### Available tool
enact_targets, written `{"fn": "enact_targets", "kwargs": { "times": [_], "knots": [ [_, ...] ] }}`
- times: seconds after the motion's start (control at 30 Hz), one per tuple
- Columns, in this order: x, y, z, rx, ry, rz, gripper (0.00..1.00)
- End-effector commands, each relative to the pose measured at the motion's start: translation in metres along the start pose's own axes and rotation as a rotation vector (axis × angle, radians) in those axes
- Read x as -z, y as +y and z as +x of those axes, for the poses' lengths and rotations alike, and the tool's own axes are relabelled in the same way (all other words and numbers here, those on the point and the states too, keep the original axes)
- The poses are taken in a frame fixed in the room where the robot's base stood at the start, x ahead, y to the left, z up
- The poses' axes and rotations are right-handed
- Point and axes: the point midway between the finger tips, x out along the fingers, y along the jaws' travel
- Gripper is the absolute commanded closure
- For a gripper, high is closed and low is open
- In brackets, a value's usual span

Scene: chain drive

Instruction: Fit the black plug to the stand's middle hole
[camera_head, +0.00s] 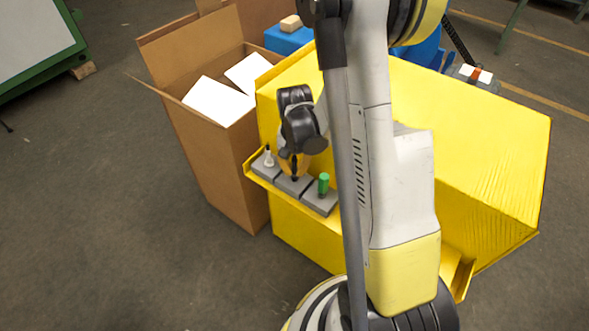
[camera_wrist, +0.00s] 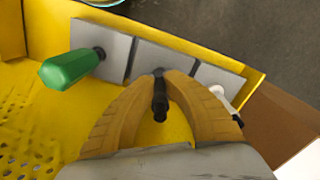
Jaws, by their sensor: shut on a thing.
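My gripper (camera_head: 292,163) is shut on the black plug (camera_wrist: 160,103), which sits between its two yellow fingers. In the head view the black plug (camera_head: 294,176) is upright over the middle grey block (camera_head: 291,188) of the stand. In the wrist view its end overlaps the near edge of the middle block (camera_wrist: 155,56). I cannot tell whether it is in the hole, which is hidden. A green plug (camera_head: 324,182) stands in the right block and a white plug (camera_head: 268,157) in the left block. The wrist view shows the green plug (camera_wrist: 72,68) at left.
The stand sits on a narrow ledge of a large yellow box (camera_head: 475,135). An open cardboard box (camera_head: 215,165) with white items stands close to its left. The grey floor (camera_head: 110,210) at far left is clear.

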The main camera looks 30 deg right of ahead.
Motion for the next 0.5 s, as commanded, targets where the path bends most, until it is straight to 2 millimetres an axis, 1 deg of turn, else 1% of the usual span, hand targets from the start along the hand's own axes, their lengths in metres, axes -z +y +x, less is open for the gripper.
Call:
{"fn": "enact_targets", "kwargs": {
  "times": [0.5],
  "knots": [
    [0.0, 0.0, 0.014, 0.0, 0.0, 0.0, 1.0]
  ]
}}
